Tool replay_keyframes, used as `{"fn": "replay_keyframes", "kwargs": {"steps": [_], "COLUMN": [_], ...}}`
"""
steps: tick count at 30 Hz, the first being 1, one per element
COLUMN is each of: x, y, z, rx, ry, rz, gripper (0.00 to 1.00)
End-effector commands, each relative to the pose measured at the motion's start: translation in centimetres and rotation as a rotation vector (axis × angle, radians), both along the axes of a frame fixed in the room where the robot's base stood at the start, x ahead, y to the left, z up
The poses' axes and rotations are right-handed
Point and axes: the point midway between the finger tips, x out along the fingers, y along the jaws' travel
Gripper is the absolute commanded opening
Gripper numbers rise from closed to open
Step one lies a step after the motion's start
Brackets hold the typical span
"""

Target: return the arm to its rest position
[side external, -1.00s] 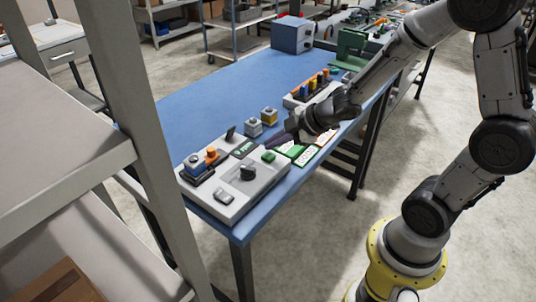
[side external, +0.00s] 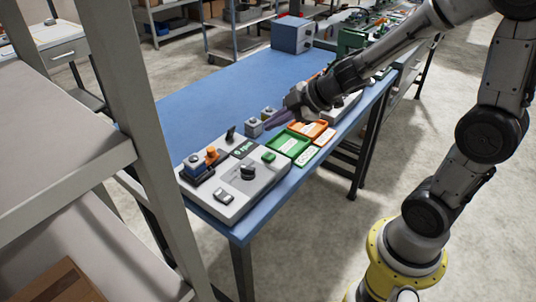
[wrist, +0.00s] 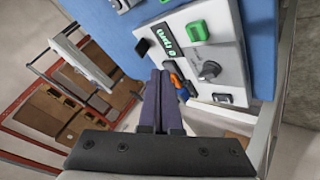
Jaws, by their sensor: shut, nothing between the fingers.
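My gripper (side external: 272,124) is above the blue table (side external: 203,113), close to the small grey blocks as seen in the side view. Its dark fingers are together with nothing between them. In the wrist view my gripper (wrist: 160,78) points toward the grey control panel (wrist: 222,60), with its closed fingers seen in front of the panel's left edge. The control panel also shows in the side view (side external: 227,197), with a black knob, a green button, a lit green display and a rocker switch. My arm reaches in from the upper right.
A green tray (side external: 288,145) and an orange tray (side external: 320,131) lie behind the panel, with white-labelled cards beside them. A grey block (side external: 253,128) stands near my fingers. A blue-grey box (side external: 292,35) is at the far end. A shelf rack (side external: 160,150) stands at the left.

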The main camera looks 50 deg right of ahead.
Motion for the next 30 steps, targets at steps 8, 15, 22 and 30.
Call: {"fn": "replay_keyframes", "kwargs": {"steps": [8, 15, 22, 30], "x": [0.0, -0.4, -4.5, -13.4], "y": [0.3, 1.9, -1.2, -2.2], "z": [0.1, 6.5, 13.2, 11.4], "rx": [-0.001, 0.008, 0.104, 0.330], "ry": [-0.004, -0.168, -0.302, -0.105], "rz": [0.007, -0.018, -0.374, -0.726], "gripper": [0.00, 0.00, 0.00, 0.00]}}
